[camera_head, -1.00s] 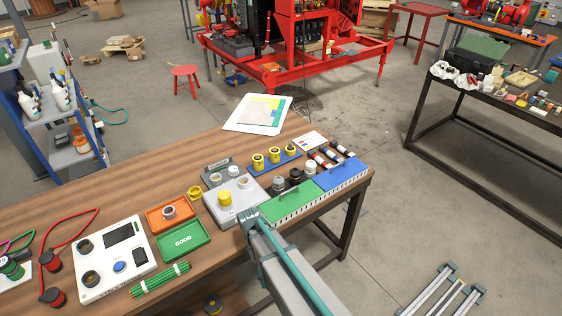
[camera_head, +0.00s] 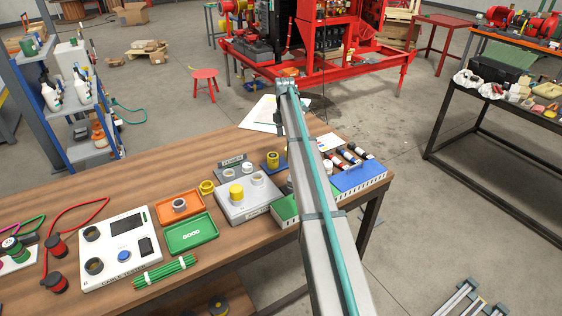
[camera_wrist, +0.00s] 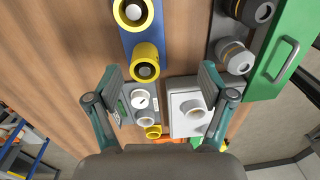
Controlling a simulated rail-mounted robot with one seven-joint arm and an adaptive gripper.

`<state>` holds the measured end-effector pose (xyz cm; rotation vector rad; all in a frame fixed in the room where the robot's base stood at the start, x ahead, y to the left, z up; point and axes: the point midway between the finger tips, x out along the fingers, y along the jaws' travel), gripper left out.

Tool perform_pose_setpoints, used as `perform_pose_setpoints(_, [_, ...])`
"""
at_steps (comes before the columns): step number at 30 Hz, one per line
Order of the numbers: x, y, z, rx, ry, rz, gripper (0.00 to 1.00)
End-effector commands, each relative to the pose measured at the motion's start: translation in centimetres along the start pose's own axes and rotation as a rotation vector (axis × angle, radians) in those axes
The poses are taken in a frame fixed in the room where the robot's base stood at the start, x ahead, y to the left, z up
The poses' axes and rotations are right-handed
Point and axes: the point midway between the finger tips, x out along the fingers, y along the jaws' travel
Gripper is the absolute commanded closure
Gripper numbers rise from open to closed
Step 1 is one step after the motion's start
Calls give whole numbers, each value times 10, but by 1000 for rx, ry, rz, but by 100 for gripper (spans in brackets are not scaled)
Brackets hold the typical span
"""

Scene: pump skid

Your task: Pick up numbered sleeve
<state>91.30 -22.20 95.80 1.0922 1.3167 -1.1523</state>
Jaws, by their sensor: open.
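Yellow sleeves with dark bores stand on a blue rack. One sleeve (camera_head: 272,158) shows in the head view left of my arm, which hides the rest of the rack. In the wrist view, one sleeve (camera_wrist: 147,55) is near the centre and another (camera_wrist: 132,14) is at the top edge, on the blue rack (camera_wrist: 128,42). No number is readable on them. My gripper (camera_wrist: 160,72) is open and empty above the bench, its fingers either side of the nearer sleeve in the picture, with nothing gripped. It is hidden in the head view.
A grey fixture (camera_head: 248,208) holds a yellow cylinder (camera_head: 236,193). A small grey stand (camera_head: 233,164) with pale cylinders and a yellow ring (camera_head: 207,187) are close by.

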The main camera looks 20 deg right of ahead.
Motion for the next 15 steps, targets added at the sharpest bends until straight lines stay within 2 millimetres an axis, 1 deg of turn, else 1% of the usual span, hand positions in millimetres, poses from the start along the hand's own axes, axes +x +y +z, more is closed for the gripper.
perform_pose_setpoints(1, [-5, 15, 22, -7, -4, 21, 19])
perform_pose_setpoints(3, [-14, 23, 39, -21, -9, 43, 19])
perform_pose_setpoints(5, [-18, 25, 48, -27, -12, 53, 19])
perform_pose_setpoints(7, [-18, 26, 52, -32, -13, 58, 19])
perform_pose_setpoints(9, [-14, 26, 52, -34, -14, 59, 19])
perform_pose_setpoints(11, [-7, 26, 51, -34, -13, 58, 19])
perform_pose_setpoints(15, [13, 26, 51, -33, -13, 57, 19])
